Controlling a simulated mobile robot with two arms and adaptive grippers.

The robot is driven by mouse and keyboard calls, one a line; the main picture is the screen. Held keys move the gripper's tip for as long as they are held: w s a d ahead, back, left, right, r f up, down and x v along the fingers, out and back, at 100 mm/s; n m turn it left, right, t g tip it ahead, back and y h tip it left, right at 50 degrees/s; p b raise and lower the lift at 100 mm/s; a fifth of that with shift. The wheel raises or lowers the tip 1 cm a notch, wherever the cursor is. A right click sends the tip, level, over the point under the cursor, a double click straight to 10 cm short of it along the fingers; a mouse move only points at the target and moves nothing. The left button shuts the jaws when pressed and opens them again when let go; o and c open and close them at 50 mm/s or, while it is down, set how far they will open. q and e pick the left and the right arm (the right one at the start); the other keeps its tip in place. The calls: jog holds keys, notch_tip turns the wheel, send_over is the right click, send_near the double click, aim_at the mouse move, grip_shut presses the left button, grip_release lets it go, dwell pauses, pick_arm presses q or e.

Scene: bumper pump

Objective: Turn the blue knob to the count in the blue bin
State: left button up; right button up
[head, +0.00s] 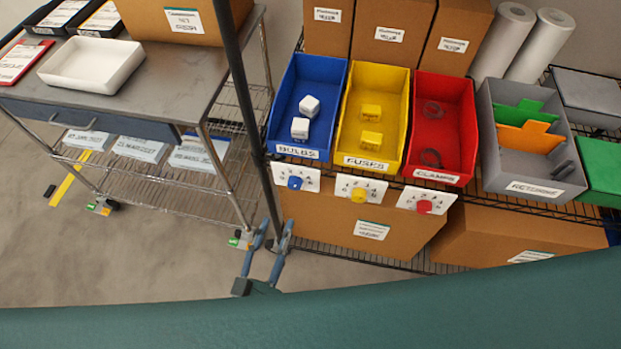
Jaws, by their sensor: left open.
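The blue bin (280,112) labelled BULBS stands on the wire shelf and holds two small white boxes (304,117). The blue knob (295,183) sits on a white dial card (308,174) below the front of that bin. The marks around the knob are too small to read, and I cannot tell where it points. My left gripper (276,226) is open and empty. My right gripper is not in view.
A yellow bin (383,163) and a red bin (438,173) stand to the right, with a yellow knob (359,196) and a red knob (424,206) below. A grey bin (565,192) is further right. A dark post (245,100) and a metal cart (190,85) stand left.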

aim_at(293, 188)
pick_arm(q)
jog(key=x, duration=0.6)
jog(key=r+p+x, duration=0.1)
jog(key=x, duration=0.2)
jog(key=shift+w, duration=0.35)
jog(key=shift+w+d, duration=0.2)
jog(key=shift+w, duration=0.3)
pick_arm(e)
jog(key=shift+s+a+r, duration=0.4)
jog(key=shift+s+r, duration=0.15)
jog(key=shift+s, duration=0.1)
pick_arm(q)
jog(key=c, duration=1.1)
jog(key=shift+c, duration=0.2)
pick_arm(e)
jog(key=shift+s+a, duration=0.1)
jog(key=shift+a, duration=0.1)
